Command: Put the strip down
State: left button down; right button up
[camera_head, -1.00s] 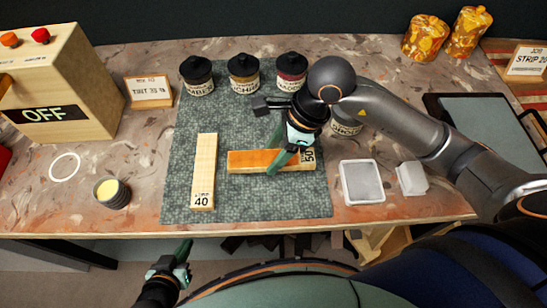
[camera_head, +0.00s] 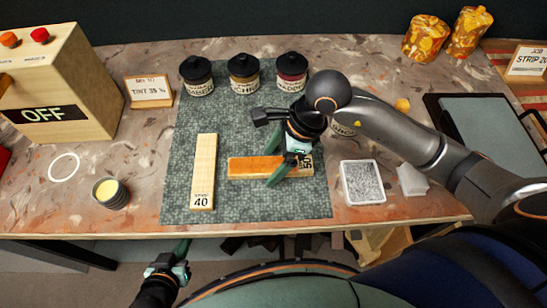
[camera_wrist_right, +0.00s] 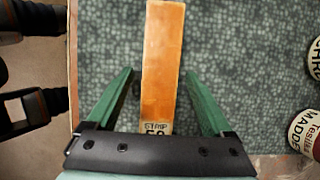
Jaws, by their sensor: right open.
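The varnished orange strip marked 50 (camera_head: 255,167) lies flat on the grey-green mat (camera_head: 250,205), to the right of a pale strip marked 40 (camera_head: 203,170). My right gripper (camera_head: 286,178) is over its labelled right end. In the right wrist view the orange strip (camera_wrist_right: 162,60) runs between the two green fingers of my right gripper (camera_wrist_right: 158,95), which are open with a gap on each side. My left gripper (camera_head: 180,262) hangs in front of the table's near edge, away from the strips; its jaw opening is unclear.
Three dark-lidded jars (camera_head: 243,75) stand along the mat's back edge, and another is partly hidden behind my right arm. A white tray (camera_head: 362,183) and a whitish block (camera_head: 412,180) are to the right. A small cup (camera_head: 112,193) stands left of the mat.

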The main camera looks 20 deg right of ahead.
jog(key=shift+r, duration=0.15)
jog(key=p+v, duration=0.1)
jog(key=v, duration=1.1)
